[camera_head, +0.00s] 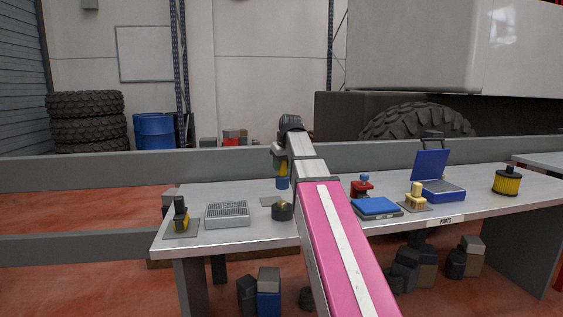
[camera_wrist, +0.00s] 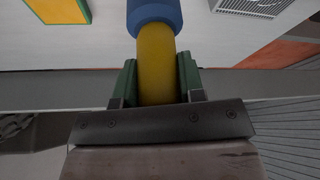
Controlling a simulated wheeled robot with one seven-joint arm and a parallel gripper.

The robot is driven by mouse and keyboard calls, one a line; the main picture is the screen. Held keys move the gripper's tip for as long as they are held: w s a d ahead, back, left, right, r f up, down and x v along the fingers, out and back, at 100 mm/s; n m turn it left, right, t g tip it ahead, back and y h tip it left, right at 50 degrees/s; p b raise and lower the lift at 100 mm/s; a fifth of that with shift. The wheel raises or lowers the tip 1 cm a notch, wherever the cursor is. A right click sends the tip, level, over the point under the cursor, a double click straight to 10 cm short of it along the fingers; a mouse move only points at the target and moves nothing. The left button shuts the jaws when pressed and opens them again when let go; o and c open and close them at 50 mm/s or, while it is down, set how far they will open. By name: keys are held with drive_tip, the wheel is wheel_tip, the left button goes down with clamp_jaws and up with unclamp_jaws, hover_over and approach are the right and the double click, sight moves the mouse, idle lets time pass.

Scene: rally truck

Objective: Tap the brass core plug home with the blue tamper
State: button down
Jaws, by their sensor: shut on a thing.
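The tamper (camera_head: 282,183) has a blue head and a yellow handle. My gripper (camera_wrist: 157,78) is shut on the yellow handle, which shows between its fingers in the wrist view, with the blue head (camera_wrist: 154,16) beyond. In the head view my gripper (camera_head: 281,158) holds the tamper upright, head down, above the bench. A dark round block (camera_head: 283,211) stands below it, with a small brassy patch on it; I cannot tell for sure that this is the core plug. The gap between head and block is hard to judge.
The grey bench (camera_head: 240,240) also carries a grille tray (camera_head: 227,213), a black-and-yellow item (camera_head: 181,214), a red item (camera_head: 362,187), a blue pad (camera_head: 376,207), a brass-coloured item (camera_head: 415,196), an open blue case (camera_head: 441,188) and a yellow filter (camera_head: 507,181). My pink arm hides the bench middle.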

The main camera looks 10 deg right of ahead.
sight(282, 171)
idle(0.4)
drive_tip(key=shift+f, duration=1.45)
drive_tip(key=shift+r, duration=0.1)
drive_tip(key=shift+r, duration=1.25)
drive_tip(key=shift+f, duration=1.45)
drive_tip(key=shift+r, duration=1.3)
